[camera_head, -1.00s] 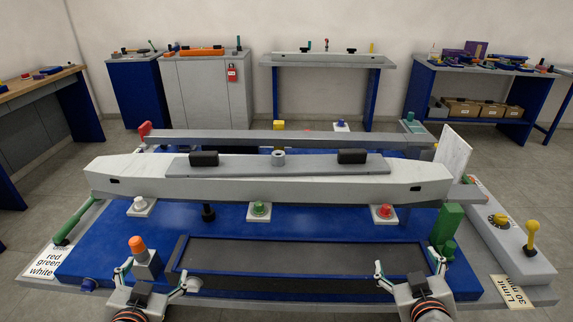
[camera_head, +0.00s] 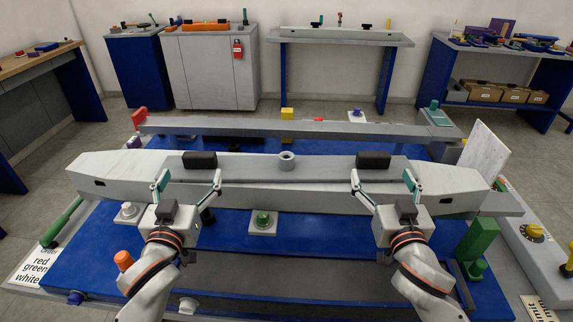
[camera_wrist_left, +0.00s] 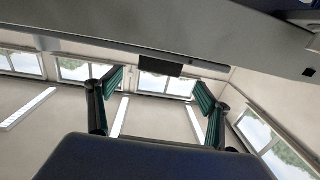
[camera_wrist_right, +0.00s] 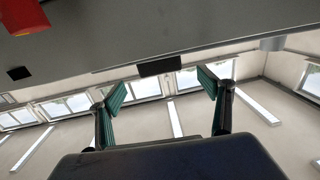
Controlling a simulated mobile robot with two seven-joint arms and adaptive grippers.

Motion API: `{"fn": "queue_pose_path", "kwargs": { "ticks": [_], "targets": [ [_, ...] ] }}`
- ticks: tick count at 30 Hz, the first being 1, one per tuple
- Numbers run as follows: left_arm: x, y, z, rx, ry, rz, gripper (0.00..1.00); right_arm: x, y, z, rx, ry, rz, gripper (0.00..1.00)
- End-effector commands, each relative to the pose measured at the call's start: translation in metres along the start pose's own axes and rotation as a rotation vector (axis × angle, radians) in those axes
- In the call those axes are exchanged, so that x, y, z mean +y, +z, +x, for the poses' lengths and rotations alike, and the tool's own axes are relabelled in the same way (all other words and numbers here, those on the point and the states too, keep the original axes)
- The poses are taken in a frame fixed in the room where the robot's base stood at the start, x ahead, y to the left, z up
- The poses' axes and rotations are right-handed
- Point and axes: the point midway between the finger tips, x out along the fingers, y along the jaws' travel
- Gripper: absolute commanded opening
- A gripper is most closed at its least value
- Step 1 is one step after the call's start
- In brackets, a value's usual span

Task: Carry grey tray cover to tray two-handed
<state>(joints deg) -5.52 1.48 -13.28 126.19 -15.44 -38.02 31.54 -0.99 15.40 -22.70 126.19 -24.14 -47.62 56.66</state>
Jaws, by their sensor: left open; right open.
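A long grey cover (camera_head: 285,174) with two black handles lies lengthwise on a pale beam (camera_head: 98,176) with tapered ends. My left gripper (camera_head: 188,180) is open just in front of the left handle (camera_head: 200,160). My right gripper (camera_head: 382,180) is open just in front of the right handle (camera_head: 373,161). In both wrist views a black handle, left (camera_wrist_left: 160,70) and right (camera_wrist_right: 160,66), shows ahead between the spread fingers, apart from them. A dark recessed panel (camera_head: 290,270) lies in front; whether it is the tray I cannot tell.
A second long grey beam (camera_head: 300,129) lies behind. A green button (camera_head: 263,221) stands on the blue base, between my arms. A green block (camera_head: 477,240) and a panel with a yellow knob (camera_head: 531,232) are at right. An orange-topped post (camera_head: 124,260) stands beside my left arm.

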Motion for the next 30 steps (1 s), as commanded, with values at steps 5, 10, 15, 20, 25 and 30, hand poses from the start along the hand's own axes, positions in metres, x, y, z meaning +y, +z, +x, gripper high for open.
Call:
{"fn": "queue_pose_path", "kwargs": {
  "ticks": [5,10,15,20,25,30],
  "targets": [
    [0.000,0.000,0.009,0.001,0.000,0.002,0.78,0.000,-0.001,0.009,0.002,0.000,-0.002,0.78],
    [0.000,-0.001,0.033,0.002,0.000,0.002,0.78,0.001,-0.002,0.033,0.003,0.002,-0.004,0.78],
    [0.000,0.000,0.057,0.000,-0.001,0.002,0.78,0.001,-0.001,0.057,0.001,0.001,-0.003,0.78],
    [0.000,0.000,0.072,0.000,-0.001,0.002,0.78,0.000,-0.001,0.072,0.001,0.001,-0.002,0.78],
    [0.000,0.000,0.078,-0.001,-0.001,0.001,0.78,0.000,0.000,0.078,-0.001,0.001,-0.001,0.78],
    [0.000,0.000,0.078,-0.001,-0.001,0.001,0.78,0.000,0.000,0.078,-0.001,0.001,0.000,0.78]
  ]
}}
